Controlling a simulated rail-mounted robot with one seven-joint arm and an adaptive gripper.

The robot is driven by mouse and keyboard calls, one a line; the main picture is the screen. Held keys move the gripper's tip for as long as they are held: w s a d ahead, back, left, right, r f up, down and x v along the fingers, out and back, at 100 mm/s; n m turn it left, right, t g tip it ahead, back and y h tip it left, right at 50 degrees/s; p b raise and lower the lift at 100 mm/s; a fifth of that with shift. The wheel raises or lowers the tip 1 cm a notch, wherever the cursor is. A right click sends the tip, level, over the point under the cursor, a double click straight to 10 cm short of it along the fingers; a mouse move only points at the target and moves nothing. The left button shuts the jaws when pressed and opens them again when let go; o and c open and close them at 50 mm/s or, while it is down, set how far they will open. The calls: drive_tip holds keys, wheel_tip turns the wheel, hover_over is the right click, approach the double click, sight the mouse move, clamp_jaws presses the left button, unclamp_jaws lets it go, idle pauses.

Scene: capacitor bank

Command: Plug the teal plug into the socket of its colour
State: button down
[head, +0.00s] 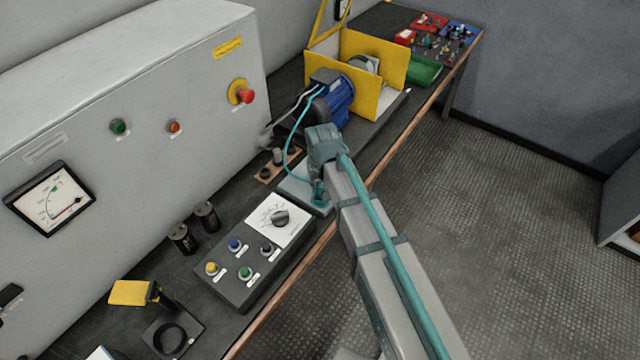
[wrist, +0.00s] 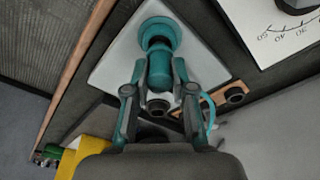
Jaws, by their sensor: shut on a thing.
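The teal plug (wrist: 160,72) is between the two fingers of my gripper (wrist: 157,88), which is shut on it. Its teal cable (wrist: 211,104) curves off to the right in the wrist view, and the cable (head: 287,150) rises toward the motor in the head view. A round teal socket (wrist: 154,26) stands on a pale plate (wrist: 105,72) directly in front of the plug. Plug and socket overlap in the wrist view; I cannot tell how far the plug is in. In the head view my arm covers most of my gripper near the plate (head: 292,188).
A dark round part (wrist: 157,107) shows behind the fingers. A brown board with dark posts (head: 267,173) lies beside the plate. A control box (head: 250,290) with knobs stands nearer, and a blue motor (head: 340,100) with yellow guards (head: 385,60) beyond. The grey cabinet wall borders the left.

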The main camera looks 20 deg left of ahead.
drive_tip(key=shift+f+b, duration=0.45)
drive_tip(key=shift+f, duration=0.55)
drive_tip(key=c, duration=0.9)
unclamp_jaws()
drive_tip(key=shift+r, duration=0.1)
wheel_tip(320, 180, up, 12)
drive_tip(key=s+d, duration=0.1)
drive_tip(key=shift+s, duration=0.25)
